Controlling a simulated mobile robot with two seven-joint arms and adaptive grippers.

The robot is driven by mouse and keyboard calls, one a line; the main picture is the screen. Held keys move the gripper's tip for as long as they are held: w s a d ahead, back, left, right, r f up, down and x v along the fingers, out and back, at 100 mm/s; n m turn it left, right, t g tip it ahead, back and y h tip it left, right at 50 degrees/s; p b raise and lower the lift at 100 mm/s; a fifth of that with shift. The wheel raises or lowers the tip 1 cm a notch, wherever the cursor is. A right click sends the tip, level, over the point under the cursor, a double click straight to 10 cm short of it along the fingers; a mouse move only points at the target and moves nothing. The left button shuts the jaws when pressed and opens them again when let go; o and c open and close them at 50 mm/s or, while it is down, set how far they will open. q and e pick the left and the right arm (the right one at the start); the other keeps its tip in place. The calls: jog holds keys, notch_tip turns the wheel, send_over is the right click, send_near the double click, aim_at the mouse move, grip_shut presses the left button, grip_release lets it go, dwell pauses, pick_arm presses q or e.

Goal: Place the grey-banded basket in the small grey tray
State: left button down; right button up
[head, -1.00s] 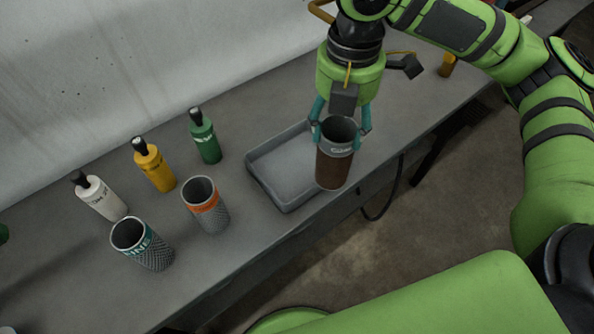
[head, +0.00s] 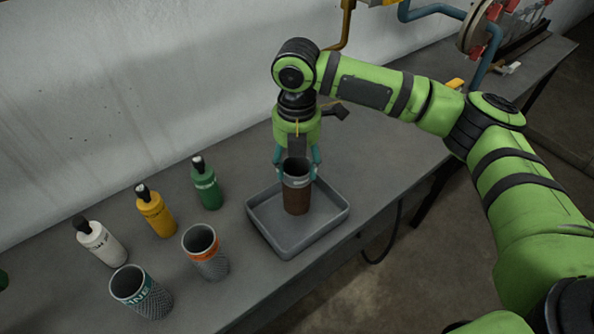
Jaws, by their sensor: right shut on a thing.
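The grey-banded basket (head: 297,196) is a brown cylinder with a grey band near its open top. My right gripper (head: 297,168) is shut on its upper part, a teal finger on each side. My left gripper is not in view.
Left of the tray stand an orange-banded basket (head: 206,254) and a green-banded basket (head: 142,292). Behind them are a green bottle (head: 207,186), a yellow bottle (head: 156,213) and a white bottle (head: 102,243). The bench (head: 385,165) is clear right of the tray.

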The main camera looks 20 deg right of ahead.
aim_at(297, 175)
jog(key=shift+f+p, duration=0.35)
jog(key=shift+f, duration=1.45)
jog(key=o, duration=1.6)
jog(key=shift+f, duration=0.1)
notch_tip(297, 175, up, 12)
jog(key=shift+r+b, duration=0.15)
jog(key=shift+b, duration=0.85)
